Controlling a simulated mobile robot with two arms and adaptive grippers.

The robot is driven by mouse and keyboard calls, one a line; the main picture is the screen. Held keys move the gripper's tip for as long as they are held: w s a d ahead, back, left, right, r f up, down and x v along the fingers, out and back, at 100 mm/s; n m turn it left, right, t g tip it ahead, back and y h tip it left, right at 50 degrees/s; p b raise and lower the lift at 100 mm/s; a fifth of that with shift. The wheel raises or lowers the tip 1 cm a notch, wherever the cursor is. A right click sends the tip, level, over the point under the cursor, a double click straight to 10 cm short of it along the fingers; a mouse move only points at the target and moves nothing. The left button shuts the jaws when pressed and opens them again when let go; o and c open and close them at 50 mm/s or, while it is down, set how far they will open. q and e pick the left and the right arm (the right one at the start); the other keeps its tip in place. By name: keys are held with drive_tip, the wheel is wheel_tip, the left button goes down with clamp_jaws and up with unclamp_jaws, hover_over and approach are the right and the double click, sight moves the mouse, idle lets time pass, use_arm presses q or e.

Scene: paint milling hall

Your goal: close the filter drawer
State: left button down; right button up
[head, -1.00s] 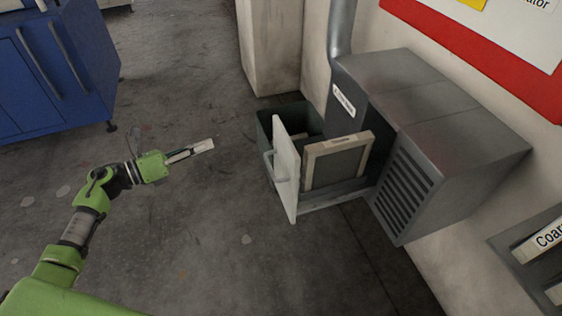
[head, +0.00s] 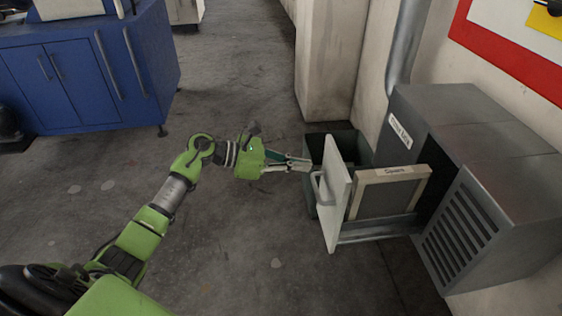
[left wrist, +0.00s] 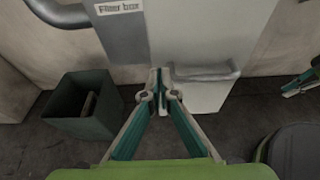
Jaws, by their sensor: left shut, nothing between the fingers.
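The filter drawer (head: 337,196) stands pulled out of the grey filter box (head: 470,130), its pale front panel facing left. A framed filter (head: 392,192) stands upright in it. The bar handle (head: 322,190) is on the front panel. My left gripper (head: 307,164) is shut and empty, its tips just left of the panel, near the handle. In the left wrist view the shut tips (left wrist: 160,76) appear beside the handle (left wrist: 206,74); I cannot tell whether they touch. A green gripper part (left wrist: 300,84), seemingly my right gripper, is cut off at that view's right edge.
A dark green bin (head: 358,143) stands on the floor behind the drawer and shows in the left wrist view (left wrist: 82,108). A blue cabinet (head: 85,75) is at the back left, a pale pillar (head: 330,60) behind. The floor left of the drawer is clear.

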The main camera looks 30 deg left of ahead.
sight(324, 165)
use_arm(q)
drive_tip(key=shift+w+d, duration=0.45)
drive_tip(key=shift+d, duration=0.2)
drive_tip(key=shift+w+d, duration=0.45)
drive_tip(key=shift+d, duration=0.15)
use_arm(e)
drive_tip(key=shift+f, duration=0.3)
drive_tip(key=shift+f, duration=0.1)
use_arm(q)
drive_tip(key=shift+d, duration=0.1)
